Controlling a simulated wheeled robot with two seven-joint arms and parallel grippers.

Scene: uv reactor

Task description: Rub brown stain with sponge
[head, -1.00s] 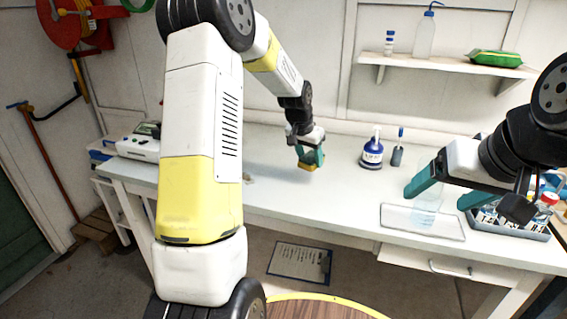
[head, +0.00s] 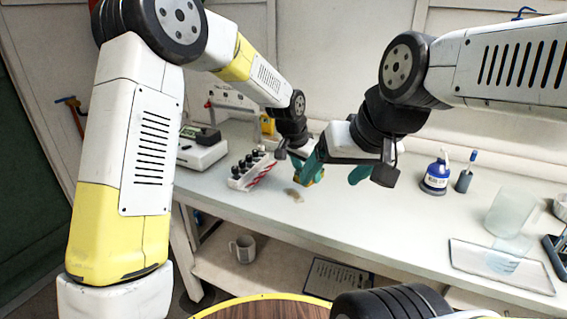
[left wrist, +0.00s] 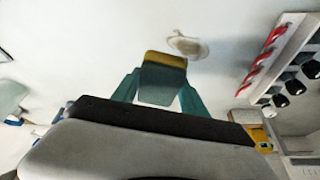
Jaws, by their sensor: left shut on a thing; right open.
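The brown stain (head: 293,194) is a small tan patch on the white bench top; it also shows in the left wrist view (left wrist: 188,46). My left gripper (left wrist: 158,92) is shut on the sponge (left wrist: 164,80), which has a yellow layer and a grey-green body. The sponge's yellow end lies right beside the stain in the wrist view; I cannot tell whether it touches the bench. In the head view the left gripper is partly hidden behind my right gripper (head: 337,172). The right gripper is open and empty, its teal fingers apart, close to the left one.
To the right are a blue-labelled bottle (head: 436,175), a clear beaker (head: 510,212) and a shallow tray (head: 500,268). The bench front middle is clear.

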